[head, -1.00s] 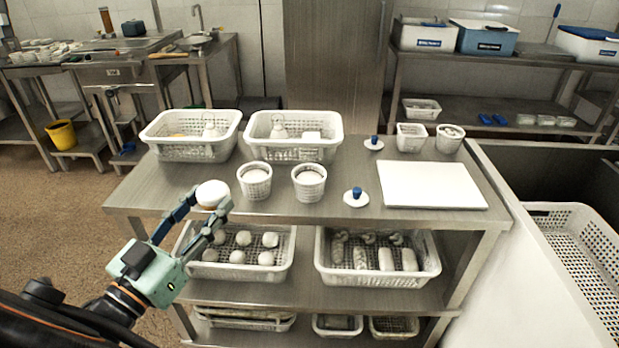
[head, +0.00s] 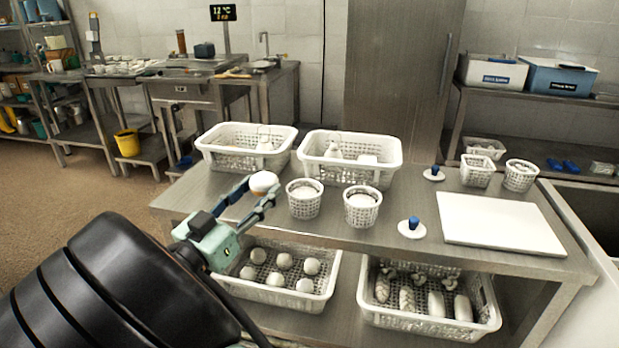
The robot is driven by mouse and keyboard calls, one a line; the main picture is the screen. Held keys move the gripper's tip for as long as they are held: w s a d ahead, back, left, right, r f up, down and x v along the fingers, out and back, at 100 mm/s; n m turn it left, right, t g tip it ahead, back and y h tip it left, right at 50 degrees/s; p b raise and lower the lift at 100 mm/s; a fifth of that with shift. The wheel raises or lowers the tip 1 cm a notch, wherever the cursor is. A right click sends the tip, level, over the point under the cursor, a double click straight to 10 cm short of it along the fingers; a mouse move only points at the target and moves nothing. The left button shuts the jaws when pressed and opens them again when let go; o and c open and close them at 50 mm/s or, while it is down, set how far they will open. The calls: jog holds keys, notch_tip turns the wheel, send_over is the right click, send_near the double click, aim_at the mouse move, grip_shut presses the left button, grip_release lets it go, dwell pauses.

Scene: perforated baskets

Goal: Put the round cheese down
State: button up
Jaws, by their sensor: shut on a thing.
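The round cheese (head: 264,182) is white on top with a tan-orange lower part. Whether the cheese touches the table top cannot be told from this view. My arm comes in from the lower left and hides part of the table's left end.
Two small round baskets (head: 304,210) (head: 362,219) stand right of the cheese. Two large baskets (head: 246,163) (head: 349,173) stand behind. A white board (head: 500,222) and blue-knobbed lids (head: 412,233) lie to the right. Baskets (head: 277,292) (head: 429,324) with cheeses fill the shelf below.

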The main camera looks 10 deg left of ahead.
aim_at(264, 218)
jog(key=w+f, duration=0.2)
jog(key=shift+f, duration=0.35)
jog(key=f+b, duration=0.1)
jog(key=f, duration=0.2)
jog(key=shift+w+f, duration=0.1)
jog(key=shift+w, duration=0.1)
jog(key=shift+f+b, duration=0.3)
jog(key=shift+b, duration=0.2)
jog(key=shift+f+b, duration=0.35)
jog(key=shift+b, duration=0.15)
jog(key=shift+s, duration=0.1)
